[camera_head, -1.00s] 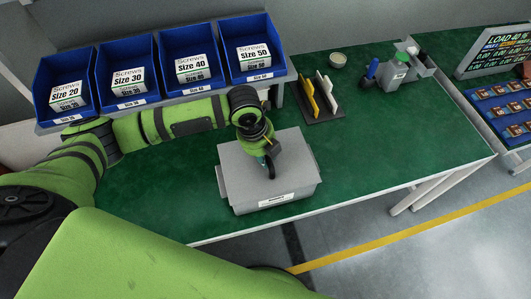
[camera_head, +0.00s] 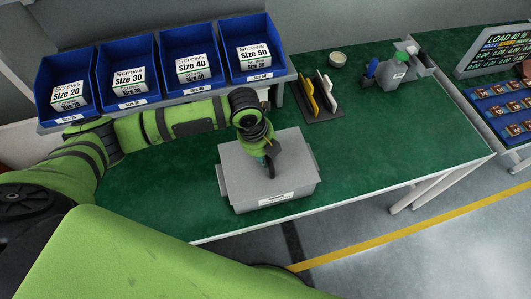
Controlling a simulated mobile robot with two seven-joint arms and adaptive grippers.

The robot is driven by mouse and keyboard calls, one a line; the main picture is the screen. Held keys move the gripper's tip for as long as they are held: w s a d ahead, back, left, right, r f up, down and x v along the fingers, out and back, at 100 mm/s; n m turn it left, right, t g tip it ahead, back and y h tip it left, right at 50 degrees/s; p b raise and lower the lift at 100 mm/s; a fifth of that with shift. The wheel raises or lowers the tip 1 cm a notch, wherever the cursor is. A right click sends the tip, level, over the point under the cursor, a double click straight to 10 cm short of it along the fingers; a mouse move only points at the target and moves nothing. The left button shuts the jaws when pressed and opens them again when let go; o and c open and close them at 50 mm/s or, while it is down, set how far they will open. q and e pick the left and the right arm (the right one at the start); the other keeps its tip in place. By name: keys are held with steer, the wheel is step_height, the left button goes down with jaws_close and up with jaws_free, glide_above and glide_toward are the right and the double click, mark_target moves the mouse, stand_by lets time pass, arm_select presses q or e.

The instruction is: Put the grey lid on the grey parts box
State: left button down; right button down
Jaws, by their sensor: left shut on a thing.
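The grey parts box (camera_head: 277,200) stands on the green table near its front edge, with a white label on its front. The grey lid (camera_head: 295,158) lies over the top of the box, and I see no clear gap between them. From this angle I cannot tell whether it is fully seated. My left gripper (camera_head: 269,168) points down at the middle of the lid and is shut on it, most likely at a handle that the gripper hides. My right gripper is not in view.
Blue screw bins (camera_head: 190,62) stand on a shelf along the back left. The table (camera_head: 415,140) right of the box is clear.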

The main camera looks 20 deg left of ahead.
arm_select(q)
steer(key=c, duration=0.7)
jaws_free()
steer(key=p+v, duration=0.5)
steer(key=shift+p, duration=0.3)
steer(key=shift+p+v, duration=0.8)
steer(key=shift+v, duration=0.25)
